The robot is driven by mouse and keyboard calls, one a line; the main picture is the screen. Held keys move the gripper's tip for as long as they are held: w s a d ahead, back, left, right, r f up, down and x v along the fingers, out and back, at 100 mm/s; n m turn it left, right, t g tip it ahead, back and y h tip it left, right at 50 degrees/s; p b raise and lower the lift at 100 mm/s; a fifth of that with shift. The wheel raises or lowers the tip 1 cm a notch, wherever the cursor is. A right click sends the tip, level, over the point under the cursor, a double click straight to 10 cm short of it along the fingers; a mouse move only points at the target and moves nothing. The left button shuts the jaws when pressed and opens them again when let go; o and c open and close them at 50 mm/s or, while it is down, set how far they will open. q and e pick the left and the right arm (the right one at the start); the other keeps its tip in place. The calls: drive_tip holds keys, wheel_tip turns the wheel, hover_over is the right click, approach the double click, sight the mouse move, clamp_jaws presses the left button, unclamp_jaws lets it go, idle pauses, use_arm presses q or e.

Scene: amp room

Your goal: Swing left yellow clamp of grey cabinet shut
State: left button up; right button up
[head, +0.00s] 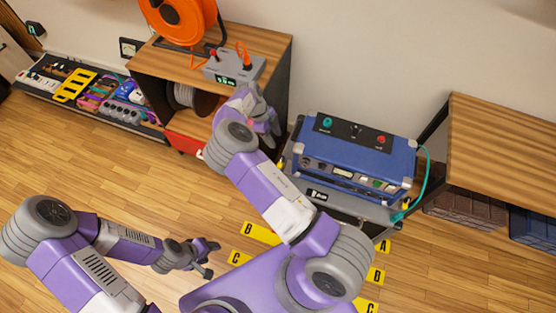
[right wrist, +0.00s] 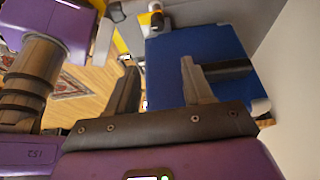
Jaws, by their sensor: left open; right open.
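The grey cabinet (head: 365,207) stands on the floor under a blue case, mostly covered by the case and my right arm. A small yellow patch (head: 282,164) shows at its left side, likely the left clamp; its angle is too small to tell. Another yellow bit (head: 406,203) is at its right front corner. My right gripper (head: 270,128) is open and empty, above and left of the cabinet; its fingers (right wrist: 160,80) show in the right wrist view, with yellow parts (right wrist: 118,12) beyond. My left gripper (head: 212,258) is open and empty above the floor, left of the cabinet.
The blue case (head: 350,150) also fills the right wrist view (right wrist: 220,60). A wooden shelf (head: 270,42) bears an orange reel (head: 183,15) and a grey display box (head: 235,70). A wooden table (head: 500,140) stands right.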

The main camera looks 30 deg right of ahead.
drive_tip(key=b, duration=0.4)
approach(282, 157)
drive_tip(key=f, duration=0.1)
drive_tip(key=b+x, duration=0.1)
drive_tip(key=x, duration=0.7)
drive_tip(key=shift+s+r+b, duration=0.15)
drive_tip(key=shift+b, duration=0.2)
use_arm(q)
wheel_tip(282, 157, down, 7)
drive_tip(key=shift+f, duration=0.15)
use_arm(e)
clamp_jaws()
